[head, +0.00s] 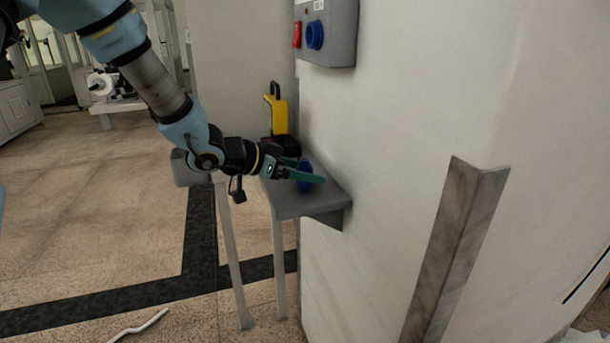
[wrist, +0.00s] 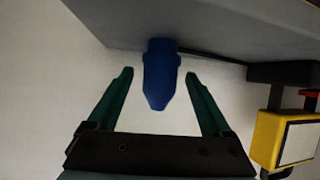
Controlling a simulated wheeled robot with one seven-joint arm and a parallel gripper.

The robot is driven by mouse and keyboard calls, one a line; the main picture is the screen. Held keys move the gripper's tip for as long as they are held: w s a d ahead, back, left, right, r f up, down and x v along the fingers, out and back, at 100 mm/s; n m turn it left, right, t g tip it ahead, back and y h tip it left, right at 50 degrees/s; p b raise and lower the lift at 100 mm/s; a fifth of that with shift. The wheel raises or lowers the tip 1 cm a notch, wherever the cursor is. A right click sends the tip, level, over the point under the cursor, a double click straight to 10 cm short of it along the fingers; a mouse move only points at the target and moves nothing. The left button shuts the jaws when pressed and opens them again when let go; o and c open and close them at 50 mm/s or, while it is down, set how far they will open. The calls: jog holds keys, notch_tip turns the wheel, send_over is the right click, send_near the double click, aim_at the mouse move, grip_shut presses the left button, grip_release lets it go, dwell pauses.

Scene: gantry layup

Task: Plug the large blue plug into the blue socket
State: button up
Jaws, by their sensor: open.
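The large blue plug (head: 304,174) stands on the small grey shelf (head: 310,204) against the wall. It also shows in the wrist view (wrist: 161,72), between my two green fingers, with a visible gap on each side. My gripper (head: 309,173) is open around the plug and does not appear to touch it. In the head view a finger covers part of the plug. The blue socket (head: 315,35) is a round fitting on the grey wall box (head: 341,38), above the shelf. Nothing is in it.
A red switch (head: 297,35) is left of the socket on the box. A yellow item with a black handle (head: 278,113) stands at the back of the shelf; it shows at right in the wrist view (wrist: 268,138). A metal corner guard (head: 455,250) is on the right.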

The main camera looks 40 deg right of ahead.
aim_at(315, 186)
jog(key=x, duration=0.3)
jog(key=shift+f, duration=0.15)
grip_shut()
dwell(0.6)
